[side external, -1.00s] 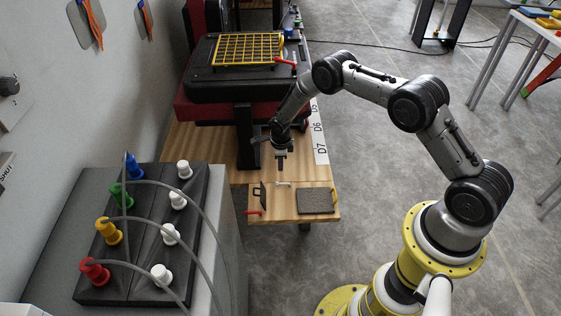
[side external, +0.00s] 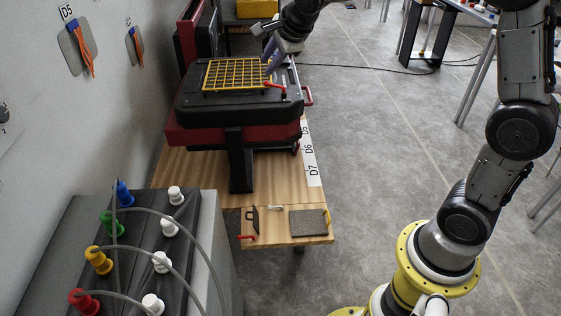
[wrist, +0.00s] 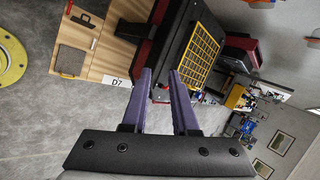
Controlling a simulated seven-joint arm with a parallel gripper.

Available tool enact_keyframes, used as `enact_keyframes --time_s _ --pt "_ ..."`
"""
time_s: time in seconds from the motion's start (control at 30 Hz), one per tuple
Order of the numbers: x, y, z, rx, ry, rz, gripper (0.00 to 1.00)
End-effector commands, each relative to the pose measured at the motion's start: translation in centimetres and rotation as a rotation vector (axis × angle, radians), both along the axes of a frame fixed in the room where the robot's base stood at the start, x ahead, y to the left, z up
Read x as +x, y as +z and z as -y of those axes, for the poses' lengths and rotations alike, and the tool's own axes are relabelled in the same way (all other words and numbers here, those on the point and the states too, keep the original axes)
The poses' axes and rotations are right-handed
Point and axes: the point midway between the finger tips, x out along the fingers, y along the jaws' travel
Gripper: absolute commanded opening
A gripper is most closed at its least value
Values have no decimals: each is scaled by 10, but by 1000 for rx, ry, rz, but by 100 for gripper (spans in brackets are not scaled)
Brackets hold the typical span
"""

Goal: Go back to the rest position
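My gripper (side external: 269,56) is at the top of the side external view, close to the right back corner of the yellow grid (side external: 236,75). Its purple fingers point down and to the left. In the wrist view my gripper (wrist: 160,70) has its two fingers apart with nothing held between them. The yellow grid lies on a black and red machine (side external: 235,106) and also shows in the wrist view (wrist: 203,47). Whether the fingertips touch the machine cannot be told.
A wooden table (side external: 190,178) carries a grey pad (side external: 308,223) and small tools at its front. A black panel with coloured and white knobs (side external: 137,240) stands at the lower left. Grey floor (side external: 385,150) is open to the right.

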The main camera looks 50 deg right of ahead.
Motion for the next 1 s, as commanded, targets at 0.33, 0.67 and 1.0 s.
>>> enact_keyframes --time_s 0.33,0.67,1.0 --pt "-168 67 -22 -337 468 1 27" --pt "-300 14 -38 -712 1072 -122 27" --pt "-337 -29 -44 -916 1574 -246 27"
